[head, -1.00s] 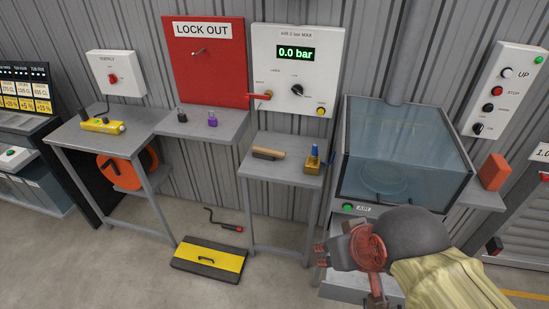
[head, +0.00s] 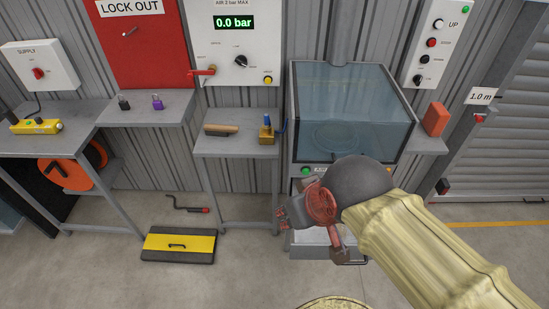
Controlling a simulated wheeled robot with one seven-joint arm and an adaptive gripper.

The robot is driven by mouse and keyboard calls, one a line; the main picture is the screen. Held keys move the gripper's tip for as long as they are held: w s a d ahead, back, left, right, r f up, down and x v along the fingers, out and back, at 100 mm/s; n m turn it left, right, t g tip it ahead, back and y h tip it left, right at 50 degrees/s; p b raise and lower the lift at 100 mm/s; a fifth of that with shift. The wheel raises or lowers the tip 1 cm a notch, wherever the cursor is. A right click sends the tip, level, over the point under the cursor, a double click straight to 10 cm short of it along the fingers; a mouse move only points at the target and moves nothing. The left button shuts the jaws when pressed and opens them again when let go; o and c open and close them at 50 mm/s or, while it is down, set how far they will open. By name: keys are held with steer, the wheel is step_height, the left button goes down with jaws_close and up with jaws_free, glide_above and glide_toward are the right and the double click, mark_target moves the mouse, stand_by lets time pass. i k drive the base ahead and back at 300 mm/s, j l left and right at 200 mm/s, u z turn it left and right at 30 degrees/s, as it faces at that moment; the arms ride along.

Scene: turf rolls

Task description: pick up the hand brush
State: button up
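The hand brush (head: 221,129) lies on a small grey side table under the pressure panel, in the head view. It has a light wooden handle or back with a dark strip, which look like bristles, along its lower side. My gripper (head: 305,232) is low and to the right of the brush, in front of the clear-lidded cabinet. Its red fingers are spread apart with nothing seen between them. The gripper is well apart from the brush and does not hide it.
The brush's table (head: 237,148) also holds a brass block with a blue-topped item (head: 266,131). A yellow-black case (head: 179,246) and a crank-like rod (head: 187,207) lie on the floor. The clear-lidded cabinet (head: 350,108) stands right of the table. Two padlocks sit on the shelf left.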

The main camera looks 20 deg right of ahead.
mark_target(210, 129)
steer(key=i+j+z, duration=0.25)
steer(key=j, duration=0.2)
steer(key=j+z, duration=0.2)
steer(key=j, duration=0.25)
steer(key=i+j+z, duration=0.35)
steer(key=i, duration=0.15)
steer(key=i+j+z, duration=0.3)
steer(key=i, duration=0.15)
steer(key=i+j+z, duration=0.2)
steer(key=i, duration=0.2)
